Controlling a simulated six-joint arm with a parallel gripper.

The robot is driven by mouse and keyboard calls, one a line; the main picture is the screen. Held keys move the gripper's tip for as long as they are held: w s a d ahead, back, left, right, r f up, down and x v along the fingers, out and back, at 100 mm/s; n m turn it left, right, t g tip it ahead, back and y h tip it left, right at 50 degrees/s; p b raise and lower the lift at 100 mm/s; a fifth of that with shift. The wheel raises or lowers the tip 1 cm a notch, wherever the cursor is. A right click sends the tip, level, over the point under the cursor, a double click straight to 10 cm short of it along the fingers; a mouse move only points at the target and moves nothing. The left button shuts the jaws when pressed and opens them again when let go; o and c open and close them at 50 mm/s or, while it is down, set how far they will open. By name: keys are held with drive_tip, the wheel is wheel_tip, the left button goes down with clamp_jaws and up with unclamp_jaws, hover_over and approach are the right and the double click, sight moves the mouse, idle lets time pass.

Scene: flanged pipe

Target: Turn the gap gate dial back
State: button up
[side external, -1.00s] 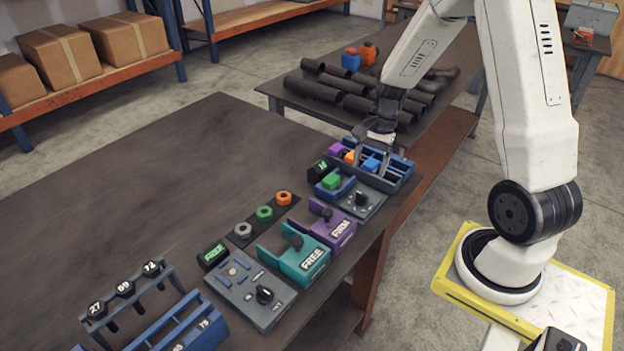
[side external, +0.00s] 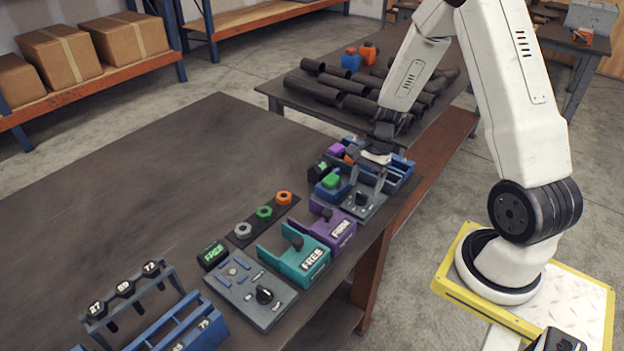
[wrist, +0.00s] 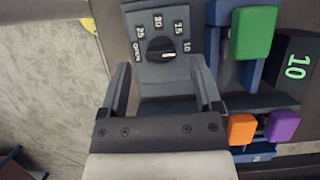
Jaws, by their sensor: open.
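The gap gate dial is a black knob (wrist: 161,50) on a grey panel marked OPEN, 25, 20, 15 and 10. Its white mark points to the right, toward the 10. A small display (wrist: 296,66) beside it reads 10 in green. The green block (wrist: 253,33) of the gate sits on a blue frame just right of the panel. My gripper (wrist: 162,68) is open, with one finger on each side of the panel and the knob ahead between them; contact is not visible. In the side external view, my gripper (side external: 367,186) is over the dial panel (side external: 361,207).
Orange (wrist: 241,128) and purple (wrist: 282,125) blocks sit in a blue holder close to my right finger. In the side external view, purple (side external: 341,228) and teal (side external: 305,262) fixtures and another dial panel (side external: 262,294) line the table edge.

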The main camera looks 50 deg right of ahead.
sight(361, 198)
drive_tip(key=shift+x, duration=1.2)
clamp_jaws()
drive_tip(key=shift+n, duration=0.4)
drive_tip(key=n+g, duration=0.1)
drive_tip(key=n, duration=0.3)
drive_tip(key=shift+w+g+h, duration=0.15)
drive_tip(key=shift+g+h, duration=0.15)
drive_tip(key=shift+g, duration=0.1)
drive_tip(key=n, duration=0.2)
drive_tip(key=n+g+h, duration=0.1)
drive_tip(key=n, duration=0.2)
drive_tip(key=shift+g, duration=0.3)
